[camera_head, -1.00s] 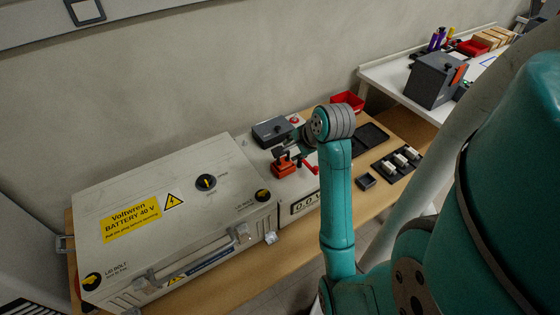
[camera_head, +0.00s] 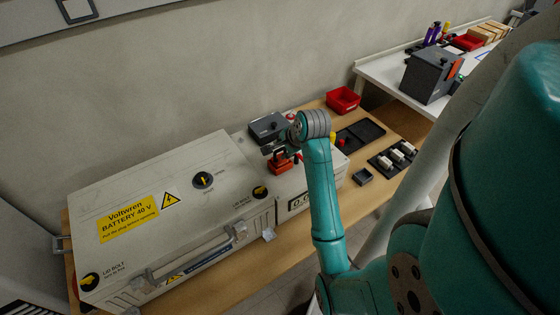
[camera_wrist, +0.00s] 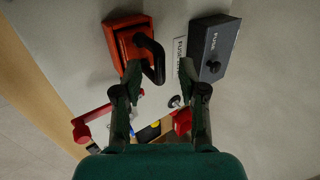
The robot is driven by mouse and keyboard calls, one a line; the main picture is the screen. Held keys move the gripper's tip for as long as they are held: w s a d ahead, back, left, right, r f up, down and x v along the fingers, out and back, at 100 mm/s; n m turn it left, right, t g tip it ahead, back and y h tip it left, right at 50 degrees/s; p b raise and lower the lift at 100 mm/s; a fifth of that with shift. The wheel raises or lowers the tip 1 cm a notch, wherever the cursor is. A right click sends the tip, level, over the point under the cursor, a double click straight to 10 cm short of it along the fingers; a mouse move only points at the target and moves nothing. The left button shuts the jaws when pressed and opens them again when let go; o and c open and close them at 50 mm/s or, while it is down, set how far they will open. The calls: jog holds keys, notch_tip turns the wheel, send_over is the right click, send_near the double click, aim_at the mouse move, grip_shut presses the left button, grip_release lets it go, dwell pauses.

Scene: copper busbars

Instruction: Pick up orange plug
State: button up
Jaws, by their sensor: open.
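The orange plug (camera_head: 280,166) sits on the light casing right of the battery box, partly hidden by my gripper. In the wrist view the orange plug (camera_wrist: 124,40) is at the top, left of centre, with a black loop handle (camera_wrist: 160,62). My gripper (camera_wrist: 160,70) is open, its two dark fingers pointing toward the plug. The handle shows between the fingertips, closer to the left finger. I cannot tell how much height is left between them. In the head view my gripper (camera_head: 270,149) is just above the plug.
A dark fuse box (camera_wrist: 212,47) stands right of the plug in the wrist view. Red parts (camera_wrist: 182,121) show beside the fingers. The large battery box (camera_head: 130,250) lies left. A red bin (camera_head: 343,99), black tray (camera_head: 360,134) and small parts rack (camera_head: 394,156) are to the right.

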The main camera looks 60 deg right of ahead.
jog(key=shift+w+d+f, duration=0.1)
jog(key=shift+w+f, duration=0.1)
jog(key=shift+f, duration=0.15)
grip_shut()
